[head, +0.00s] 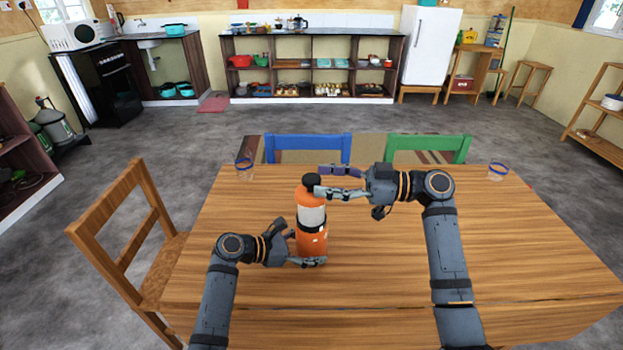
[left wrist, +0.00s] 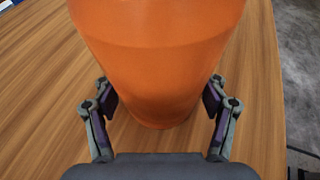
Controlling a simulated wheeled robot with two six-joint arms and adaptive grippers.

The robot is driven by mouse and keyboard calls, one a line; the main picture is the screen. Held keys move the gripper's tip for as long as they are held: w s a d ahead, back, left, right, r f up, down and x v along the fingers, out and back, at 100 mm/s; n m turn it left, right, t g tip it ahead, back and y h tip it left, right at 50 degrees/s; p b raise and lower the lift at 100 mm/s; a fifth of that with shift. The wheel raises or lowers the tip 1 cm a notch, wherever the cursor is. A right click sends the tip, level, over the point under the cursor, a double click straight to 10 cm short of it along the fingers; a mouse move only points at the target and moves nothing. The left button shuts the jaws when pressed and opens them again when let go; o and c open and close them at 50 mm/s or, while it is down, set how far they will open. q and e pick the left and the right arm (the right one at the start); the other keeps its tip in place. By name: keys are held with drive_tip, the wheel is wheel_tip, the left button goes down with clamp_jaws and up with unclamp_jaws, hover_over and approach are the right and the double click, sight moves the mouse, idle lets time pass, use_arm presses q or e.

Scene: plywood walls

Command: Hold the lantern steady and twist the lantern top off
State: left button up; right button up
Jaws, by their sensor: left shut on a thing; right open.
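The lantern (head: 312,238) stands upright on the wooden table, with an orange base, a pale middle band and an orange upper part. The lantern top (head: 310,180) is dark and sits on the upper end. My left gripper (head: 307,251) is shut on the orange base from the left. In the left wrist view the base (left wrist: 160,60) fills the space between the fingers of my left gripper (left wrist: 160,108). My right gripper (head: 328,181) is open at the height of the top, coming from the right, with its fingers beside the top; whether they touch it I cannot tell.
The wooden table (head: 400,255) is mostly clear around the lantern. A blue chair (head: 308,142), a green chair (head: 428,142) and a wooden chair (head: 126,220) surround the table.

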sight(312, 178)
drive_tip(key=shift+w+a, duration=0.15)
drive_tip(key=shift+a, duration=0.75)
drive_tip(key=shift+w+a, duration=0.1)
drive_tip(key=shift+a, duration=0.75)
drive_tip(key=c, duration=1.2)
drive_tip(key=shift+o, duration=0.2)
drive_tip(key=m+t, duration=0.2)
drive_tip(key=t, duration=0.1)
drive_tip(key=shift+s+h, duration=0.1)
drive_tip(key=shift+h, duration=0.3)
drive_tip(key=shift+m+t+h, duration=1)
drive_tip(key=shift+m+t, duration=0.5)
drive_tip(key=shift+t, duration=0.6)
drive_tip(key=o, duration=1.2)
drive_tip(key=shift+c, duration=0.2)
drive_tip(key=shift+d, duration=0.1)
